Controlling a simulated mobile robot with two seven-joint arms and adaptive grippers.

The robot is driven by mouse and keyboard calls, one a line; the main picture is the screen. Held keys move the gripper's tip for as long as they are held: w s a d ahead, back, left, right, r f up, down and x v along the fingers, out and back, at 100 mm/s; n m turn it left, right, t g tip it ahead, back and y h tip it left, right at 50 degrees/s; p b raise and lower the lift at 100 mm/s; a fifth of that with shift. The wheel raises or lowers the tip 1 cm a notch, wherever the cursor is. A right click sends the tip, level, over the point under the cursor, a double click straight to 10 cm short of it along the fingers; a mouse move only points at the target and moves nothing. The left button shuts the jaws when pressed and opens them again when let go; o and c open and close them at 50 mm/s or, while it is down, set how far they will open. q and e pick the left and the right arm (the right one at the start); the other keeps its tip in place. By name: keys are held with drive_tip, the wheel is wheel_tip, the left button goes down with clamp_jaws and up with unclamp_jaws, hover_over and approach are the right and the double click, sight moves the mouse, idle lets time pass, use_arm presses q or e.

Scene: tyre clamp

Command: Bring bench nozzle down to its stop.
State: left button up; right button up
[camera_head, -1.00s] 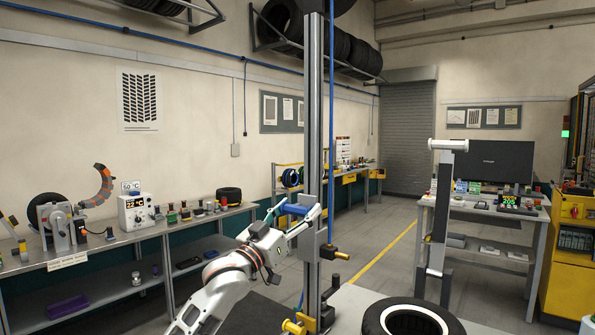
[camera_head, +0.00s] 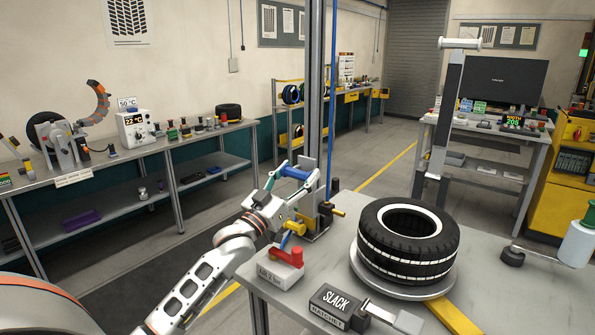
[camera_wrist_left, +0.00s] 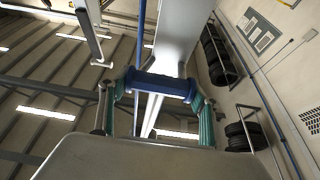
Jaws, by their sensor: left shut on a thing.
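The bench nozzle carriage (camera_head: 308,197) rides on the tall grey column (camera_head: 314,90) at the bench's back left edge. Its yellow nozzle tip (camera_head: 338,212) points right. A blue handle (camera_head: 293,171) sticks out on the carriage's near side. My left gripper (camera_head: 290,177) is shut on this handle. In the left wrist view the blue handle (camera_wrist_left: 160,85) lies across between the green-padded fingers. The carriage sits low, close above the column's foot. Whether it touches a stop is hidden by the gripper and fittings. My right gripper is not in view.
A tyre (camera_head: 408,250) lies on a round plate on the bench, right of the column. A red-topped block (camera_head: 284,268) and a "SLACK" ratchet box (camera_head: 338,303) sit at the front. A white-topped post (camera_head: 459,43) stands behind the tyre.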

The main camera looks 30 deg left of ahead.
use_arm(q)
drive_tip(key=shift+f, duration=0.15)
drive_tip(key=o, duration=1.6)
drive_tip(key=shift+c, duration=0.2)
drive_tip(key=shift+o, duration=0.3)
drive_tip(key=shift+s+f, duration=0.15)
drive_tip(key=shift+s, duration=0.15)
drive_tip(key=s+a, duration=0.1)
drive_tip(key=s, duration=1.1)
drive_tip(key=shift+s, duration=0.25)
drive_tip(key=shift+f, duration=0.1)
